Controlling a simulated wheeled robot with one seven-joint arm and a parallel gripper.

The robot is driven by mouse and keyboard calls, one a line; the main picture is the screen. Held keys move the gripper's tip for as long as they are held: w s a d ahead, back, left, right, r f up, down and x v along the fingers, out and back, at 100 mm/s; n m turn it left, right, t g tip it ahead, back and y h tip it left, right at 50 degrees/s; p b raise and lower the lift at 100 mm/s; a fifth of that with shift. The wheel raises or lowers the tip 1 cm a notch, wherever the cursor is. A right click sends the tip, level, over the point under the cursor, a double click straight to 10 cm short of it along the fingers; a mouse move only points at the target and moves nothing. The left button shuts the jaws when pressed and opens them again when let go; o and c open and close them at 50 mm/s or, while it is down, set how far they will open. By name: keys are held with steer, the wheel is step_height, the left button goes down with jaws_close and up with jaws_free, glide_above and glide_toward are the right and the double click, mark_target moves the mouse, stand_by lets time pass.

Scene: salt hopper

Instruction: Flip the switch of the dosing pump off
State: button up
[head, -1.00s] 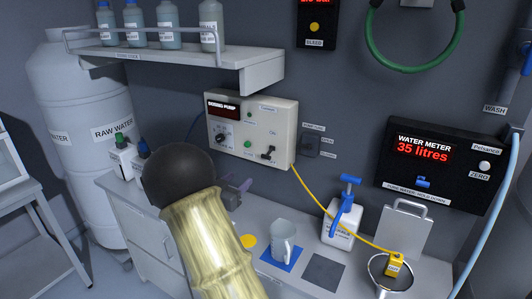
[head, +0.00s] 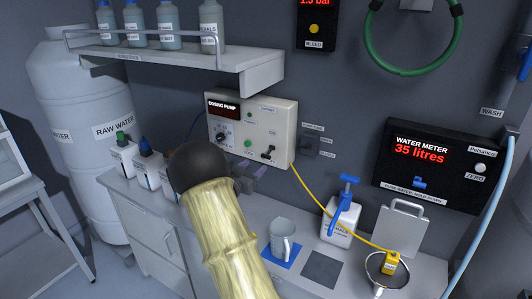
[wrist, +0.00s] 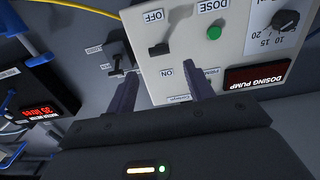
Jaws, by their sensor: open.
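The dosing pump (head: 280,115) is a pale wall box with a dark display, a dial and a green button; it also shows upside down in the wrist view (wrist: 140,85). Its black switch (head: 268,153) is at the box's lower right. In the wrist view, the switch (wrist: 172,36) lies between an OFF label and an ON label; I cannot tell its position surely. My gripper (wrist: 162,92) is open and empty, its fingers apart near the ON-label edge of the box. In the head view my gripper (head: 252,178) is just below the box, partly hidden by my arm.
A yellow cable (head: 318,203) runs down to a yellow block. A jug (head: 282,238) and a blue-topped pump bottle (head: 340,225) stand on the counter below. A shelf (head: 200,65) overhangs at left.

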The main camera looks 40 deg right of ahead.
mark_target(265, 157)
steer(key=p+x, duration=0.3)
steer(key=x, duration=0.5)
steer(key=shift+d+r, duration=0.1)
steer(key=shift+d, duration=0.1)
steer(key=shift+w+d, duration=0.25)
steer(key=shift+d, duration=0.1)
steer(key=shift+c, duration=0.4)
steer(key=c, duration=0.9)
